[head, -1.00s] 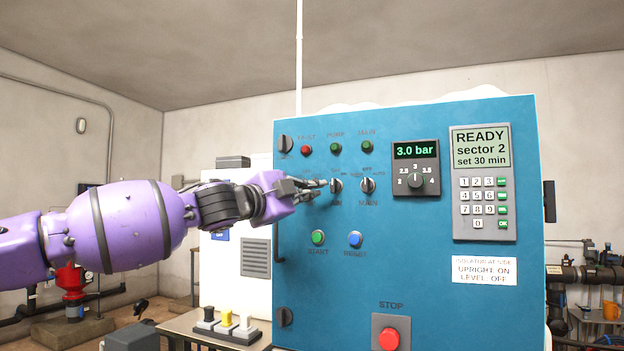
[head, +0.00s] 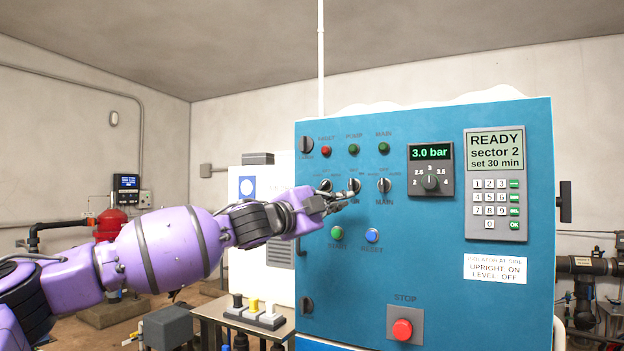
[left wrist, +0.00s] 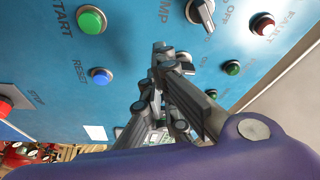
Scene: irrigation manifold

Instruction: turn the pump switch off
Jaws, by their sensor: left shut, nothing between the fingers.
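The pump switch (head: 326,185) is a small black rotary knob, the leftmost of a row on the blue panel in the head view. In the left wrist view, the pump switch (left wrist: 200,13) is at the top edge beside a partly cut-off "MP" label. Its handle is slanted, with "OFF" printed nearby; I cannot tell which end is the pointer. My left gripper (head: 350,197) is shut and empty, its fingertips just below the middle knob. In the left wrist view, the gripper (left wrist: 158,80) is apart from the pump switch; its distance from the panel is unclear.
The blue panel (head: 450,285) also has a middle knob (head: 354,186), a main knob (head: 384,186), a green start button (head: 337,233), a blue reset button (head: 371,236) and a red stop button (head: 402,329). A pressure dial (head: 430,182) and keypad (head: 496,205) are right.

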